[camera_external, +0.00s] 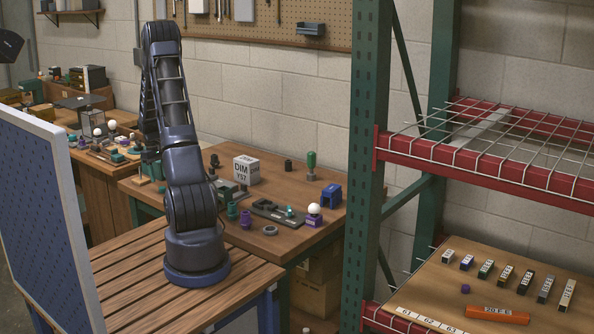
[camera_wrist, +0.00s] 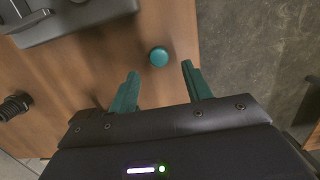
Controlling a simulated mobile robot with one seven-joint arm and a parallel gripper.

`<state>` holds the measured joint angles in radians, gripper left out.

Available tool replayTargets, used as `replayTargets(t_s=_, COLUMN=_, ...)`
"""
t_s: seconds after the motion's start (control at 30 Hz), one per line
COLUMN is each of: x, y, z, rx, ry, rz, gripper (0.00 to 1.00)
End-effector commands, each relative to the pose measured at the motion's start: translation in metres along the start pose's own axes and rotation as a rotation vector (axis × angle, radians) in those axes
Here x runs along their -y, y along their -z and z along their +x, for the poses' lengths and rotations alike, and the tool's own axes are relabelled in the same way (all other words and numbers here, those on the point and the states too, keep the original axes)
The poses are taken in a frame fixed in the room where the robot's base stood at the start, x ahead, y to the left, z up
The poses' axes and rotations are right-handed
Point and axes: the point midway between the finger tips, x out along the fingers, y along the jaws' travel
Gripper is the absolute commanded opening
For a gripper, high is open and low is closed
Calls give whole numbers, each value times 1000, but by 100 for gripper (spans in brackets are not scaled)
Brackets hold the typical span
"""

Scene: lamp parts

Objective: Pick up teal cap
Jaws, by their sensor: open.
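The teal cap (camera_wrist: 158,56) is a small round piece on the brown wooden table (camera_wrist: 90,75) in the wrist view, near the table's right edge. My gripper (camera_wrist: 160,69) has two teal fingers spread wide apart and empty. The cap shows between and just beyond the fingertips, not touched by them. In the external view my arm bends over toward the left and hides most of the gripper. Several small teal pieces show on the tables there, and I cannot tell which one is this cap.
In the wrist view a dark grey fixture (camera_wrist: 75,18) lies at the upper left and a black knobbed part (camera_wrist: 15,105) at the left. Concrete floor (camera_wrist: 250,50) lies past the table edge. A green rack post (camera_external: 366,150) stands right of the workbench in the external view.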

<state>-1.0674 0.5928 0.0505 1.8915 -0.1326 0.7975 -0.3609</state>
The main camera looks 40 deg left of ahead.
Motion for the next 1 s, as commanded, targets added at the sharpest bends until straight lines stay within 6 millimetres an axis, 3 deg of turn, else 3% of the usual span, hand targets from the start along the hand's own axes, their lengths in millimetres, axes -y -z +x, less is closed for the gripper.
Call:
replayTargets(t_s=0.4, x=-1, y=0, z=46, rx=0, ry=0, rz=0, gripper=49)
replayTargets(t_s=0.67, x=-1, y=0, z=50, rx=-1, ry=0, rz=0, gripper=49)
replayTargets(t_s=0.9, x=-1, y=0, z=50, rx=-1, ry=0, rz=0, gripper=5)
replayTargets(t_s=1.0, x=-1, y=0, z=50, rx=-1, ry=0, rz=0, gripper=5)
